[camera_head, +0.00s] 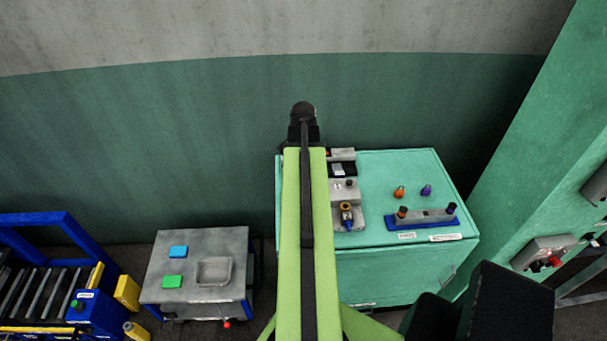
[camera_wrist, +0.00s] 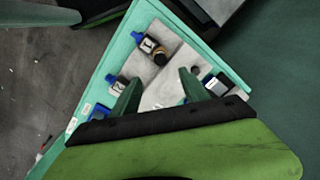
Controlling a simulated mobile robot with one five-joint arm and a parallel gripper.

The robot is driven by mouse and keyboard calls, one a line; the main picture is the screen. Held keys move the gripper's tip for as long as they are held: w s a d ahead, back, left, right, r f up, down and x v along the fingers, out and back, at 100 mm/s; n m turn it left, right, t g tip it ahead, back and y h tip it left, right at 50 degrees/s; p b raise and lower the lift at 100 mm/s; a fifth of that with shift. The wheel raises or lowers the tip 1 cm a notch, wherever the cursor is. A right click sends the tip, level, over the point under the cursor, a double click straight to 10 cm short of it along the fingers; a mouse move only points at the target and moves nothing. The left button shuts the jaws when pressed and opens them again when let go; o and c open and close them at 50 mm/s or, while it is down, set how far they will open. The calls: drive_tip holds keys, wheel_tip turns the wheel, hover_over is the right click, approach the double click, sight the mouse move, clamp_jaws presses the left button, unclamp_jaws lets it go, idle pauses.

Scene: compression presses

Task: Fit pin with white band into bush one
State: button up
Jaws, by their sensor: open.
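My gripper (camera_wrist: 160,76) is open in the wrist view, its two green fingers apart over a grey fixture plate (camera_wrist: 165,89) with nothing visible between them. A brass ring with a dark centre (camera_wrist: 160,57) sits on the plate beyond the fingers, beside a block with a white label (camera_wrist: 148,45). A second labelled block (camera_wrist: 121,86) is by the left finger. A dark round spot (camera_wrist: 195,70) lies near the right fingertip. In the head view my arm hides part of the fixture (camera_head: 351,219). I cannot make out a white band on any pin, or which bush is one.
The fixture stands on a teal cabinet (camera_head: 384,164). An orange piece (camera_head: 399,192) and a purple piece (camera_head: 426,190) stand behind a grey block (camera_head: 427,216) on a blue base. A grey side table (camera_head: 198,241) with a shallow tray and a roller conveyor (camera_head: 41,290) are left.

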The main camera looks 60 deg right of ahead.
wheel_tip(320, 180, up, 2)
drive_tip(key=shift+r+p, duration=0.2)
drive_tip(key=shift+p, duration=0.3)
drive_tip(key=w+a+f+n+b, duration=0.3)
drive_tip(key=w+a+f+b, duration=0.1)
drive_tip(key=w+a, duration=0.65)
drive_tip(key=w+a+f+n+b, duration=0.35)
drive_tip(key=w+a, duration=0.55)
drive_tip(key=a, duration=0.3)
drive_tip(key=w+a+f+n+b, duration=0.1)
drive_tip(key=a+n, duration=0.5)
drive_tip(key=a, duration=0.7)
drive_tip(key=w+a+f+n+b, duration=0.1)
drive_tip(key=a+f+n+b, duration=0.2)
drive_tip(key=a, duration=1)
drive_tip(key=n, duration=0.3)
drive_tip(key=shift+a+f+b, duration=0.25)
drive_tip(key=shift+f+b, duration=0.15)
